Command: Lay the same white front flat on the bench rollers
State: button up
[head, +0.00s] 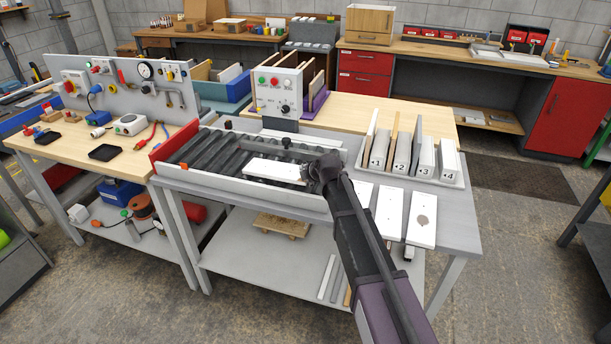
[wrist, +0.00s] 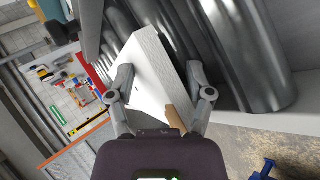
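A white front (head: 274,170) lies over the bench rollers (head: 215,150), looking about level in the head view. Its right end is at my gripper (head: 318,174). In the wrist view the white front (wrist: 152,72) sits between the two fingers of my gripper (wrist: 158,76), one along each side, and they appear closed on it. A tan strip (wrist: 177,118) shows at its near end. Dark metal rollers (wrist: 245,50) show beyond and to the right. Whether its whole underside touches the rollers cannot be told.
A control box (head: 280,92) stands behind the rollers. A pale rail (head: 240,190) borders their front.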

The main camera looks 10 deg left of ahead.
jog(key=shift+s+d, duration=0.1)
jog(key=shift+s+d+r+p, duration=0.3)
jog(key=shift+s+d, duration=0.15)
jog(key=shift+s, duration=0.1)
jog(key=shift+s+d+r+p, duration=0.25)
jog(key=shift+s+d+r, duration=0.05)
jog(key=shift+s+d, duration=0.2)
jog(key=shift+s+d+r+p, duration=0.35)
jog(key=shift+s+d, duration=0.1)
jog(key=shift+s, duration=0.15)
jog(key=shift+s+d+r+p, duration=0.3)
jog(key=shift+s+d, duration=0.15)
jog(key=shift+s, duration=0.15)
jog(key=o, duration=0.5)
jog(key=r+p, duration=0.2)
jog(key=s+d+r+p, duration=0.1)
jog(key=r+p, duration=0.4)
jog(key=shift+s+d, duration=0.25)
jog(key=shift+s, duration=0.05)
